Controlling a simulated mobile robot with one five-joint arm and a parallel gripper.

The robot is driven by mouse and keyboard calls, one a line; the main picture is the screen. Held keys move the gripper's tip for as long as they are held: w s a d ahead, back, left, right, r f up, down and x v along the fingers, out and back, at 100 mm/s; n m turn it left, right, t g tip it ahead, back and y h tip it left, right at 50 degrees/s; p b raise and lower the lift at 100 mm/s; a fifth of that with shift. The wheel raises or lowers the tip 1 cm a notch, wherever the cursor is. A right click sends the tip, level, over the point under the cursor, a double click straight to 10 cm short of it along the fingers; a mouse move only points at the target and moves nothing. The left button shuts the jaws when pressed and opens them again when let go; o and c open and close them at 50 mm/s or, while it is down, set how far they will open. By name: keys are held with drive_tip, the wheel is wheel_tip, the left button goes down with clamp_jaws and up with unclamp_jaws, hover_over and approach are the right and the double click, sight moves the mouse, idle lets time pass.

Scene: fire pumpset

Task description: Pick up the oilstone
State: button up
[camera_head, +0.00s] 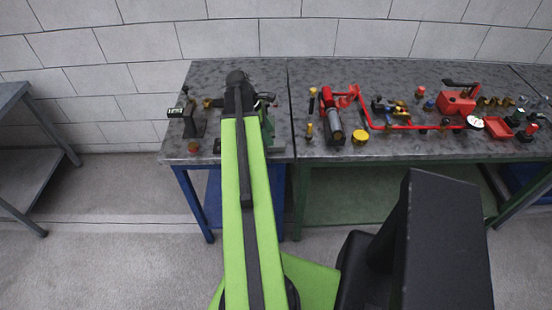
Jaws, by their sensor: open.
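I cannot clearly identify the oilstone. A small dark block (217,146) lies near the front edge of the left table, just left of my green arm, and could be it, but it is too small to be sure. My arm reaches forward over the left table. The dark end with my gripper (237,80) is over the back part of the tabletop. My gripper is open, its fingers hard to make out from here. My arm covers the middle of this tabletop.
The left table (180,150) also bears a dark vise-like tool (188,118) and a small red-topped part (193,147). The right table (400,155) holds red pipework (365,108), a red pump-like part (457,103) and several brass fittings. A grey table (22,150) stands far left.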

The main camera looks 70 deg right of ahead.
sight(276, 144)
drive_tip(key=shift+s+d+f, duration=0.1)
drive_tip(key=shift+s+f, duration=0.05)
drive_tip(key=shift+f, duration=0.4)
drive_tip(key=shift+r, duration=0.1)
drive_tip(key=b+x, duration=0.5)
drive_tip(key=shift+d, duration=0.15)
clamp_jaws()
